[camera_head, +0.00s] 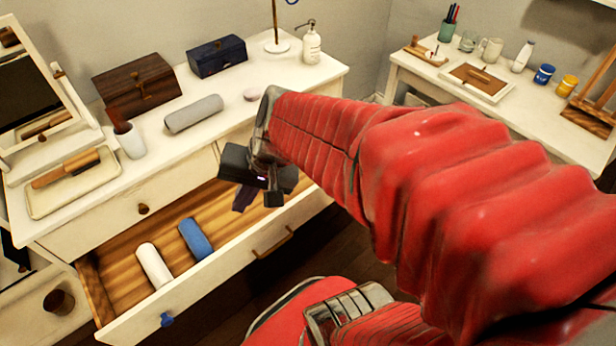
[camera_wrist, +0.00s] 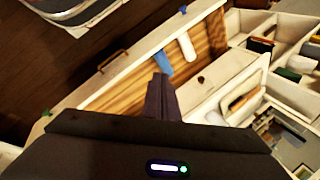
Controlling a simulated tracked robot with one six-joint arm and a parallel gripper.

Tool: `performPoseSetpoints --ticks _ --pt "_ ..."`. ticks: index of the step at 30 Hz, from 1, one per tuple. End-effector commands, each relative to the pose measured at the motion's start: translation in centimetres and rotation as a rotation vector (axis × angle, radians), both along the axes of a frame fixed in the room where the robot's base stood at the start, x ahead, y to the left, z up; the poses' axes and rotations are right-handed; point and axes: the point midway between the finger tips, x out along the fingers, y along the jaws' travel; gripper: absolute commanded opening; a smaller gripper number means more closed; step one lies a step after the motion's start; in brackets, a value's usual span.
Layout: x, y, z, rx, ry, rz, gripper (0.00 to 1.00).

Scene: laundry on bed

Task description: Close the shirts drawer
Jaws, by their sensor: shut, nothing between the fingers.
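A wide drawer of the white dresser stands pulled out, with its white front (camera_head: 222,275) toward me and a wooden floor inside. A blue knob (camera_head: 167,320) is at the front's left end. My gripper (camera_head: 258,190) is shut and empty, and appears over the right part of the open drawer.
The dresser top (camera_head: 75,215) carries a mirror, a dark brown box (camera_head: 137,85), a dark blue box (camera_head: 217,57), a grey roll (camera_head: 193,113), a brush tray and a soap bottle. A second white table (camera_head: 420,75) with small items stands at the right. Dark floor lies before the drawer.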

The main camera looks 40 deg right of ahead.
Motion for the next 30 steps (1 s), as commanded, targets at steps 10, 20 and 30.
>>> performPoseSetpoints --ticks 10,20,30 --pt "2.8 -4.6 -4.8 0.335 0.096 -0.469 0.0" --pt "4.2 -11.5 -9.7 0.629 0.138 -0.956 0.0" --pt "2.3 -20.2 -16.1 0.906 0.147 -1.495 0.0"
